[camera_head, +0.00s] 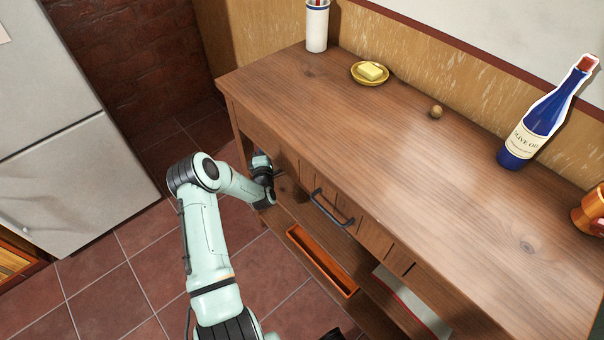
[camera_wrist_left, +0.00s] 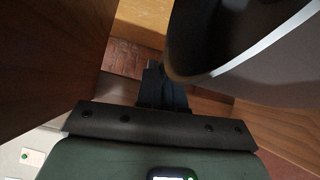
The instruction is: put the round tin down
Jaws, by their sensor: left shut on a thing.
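My left gripper (camera_head: 272,172) reaches in under the front edge of the wooden counter, near its left end. Its fingertips are mostly hidden in the head view. In the left wrist view the fingers (camera_wrist_left: 160,88) are shut at the edge of a large dark round thing with a pale band, which I take as the round tin (camera_wrist_left: 235,85). Only part of the tin shows, at the upper right of that view. I cannot make it out in the head view, nor tell whether it touches a shelf.
On the wooden counter (camera_head: 400,190) stand a white container (camera_head: 317,28), a yellow butter dish (camera_head: 356,78), a small brown ball (camera_head: 436,111), a blue olive oil bottle (camera_head: 535,130) and an orange cup (camera_head: 588,212). Below are a drawer handle (camera_head: 331,210) and an orange tray (camera_head: 320,260).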

